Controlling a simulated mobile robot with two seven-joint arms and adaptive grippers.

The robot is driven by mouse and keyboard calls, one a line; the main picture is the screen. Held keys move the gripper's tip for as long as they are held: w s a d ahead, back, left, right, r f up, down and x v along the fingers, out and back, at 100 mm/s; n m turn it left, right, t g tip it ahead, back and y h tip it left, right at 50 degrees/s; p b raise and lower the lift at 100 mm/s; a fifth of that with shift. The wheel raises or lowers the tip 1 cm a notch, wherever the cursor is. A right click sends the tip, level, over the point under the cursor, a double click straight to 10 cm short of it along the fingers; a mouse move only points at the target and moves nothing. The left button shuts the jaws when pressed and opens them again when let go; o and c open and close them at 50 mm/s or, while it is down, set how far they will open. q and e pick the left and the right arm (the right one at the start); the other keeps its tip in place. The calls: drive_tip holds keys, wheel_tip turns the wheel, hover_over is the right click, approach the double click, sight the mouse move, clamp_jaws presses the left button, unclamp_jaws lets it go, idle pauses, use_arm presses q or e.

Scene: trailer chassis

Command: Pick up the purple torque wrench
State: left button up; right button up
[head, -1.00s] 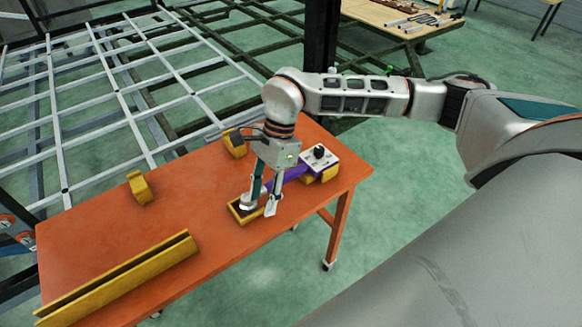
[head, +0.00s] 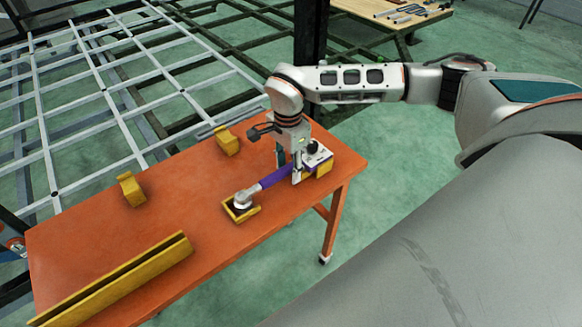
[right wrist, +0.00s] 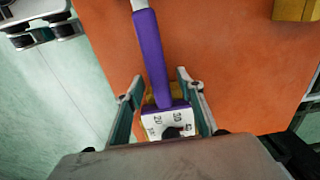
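The purple torque wrench (head: 271,178) lies across the right part of the orange table (head: 165,215). Its round silver head rests in a yellow holder (head: 236,214), and its white box end with a black knob (head: 314,153) sits on another yellow block. My right gripper (head: 288,175) is over the wrench near the box end. In the right wrist view the gripper (right wrist: 160,88) is open, with one finger on each side of the purple handle (right wrist: 150,55) and gaps between. The white box (right wrist: 168,122) is partly hidden by the gripper body. My left gripper is not in view.
Two yellow brackets (head: 131,189) (head: 228,142) stand on the table's left and back. A long yellow channel (head: 115,282) lies along its front left. A grey frame (head: 90,100) stands behind. A second table with tools (head: 395,12) is at the far back.

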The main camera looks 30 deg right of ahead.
drive_tip(key=shift+f, duration=0.35)
clamp_jaws()
drive_tip(key=shift+r, duration=0.1)
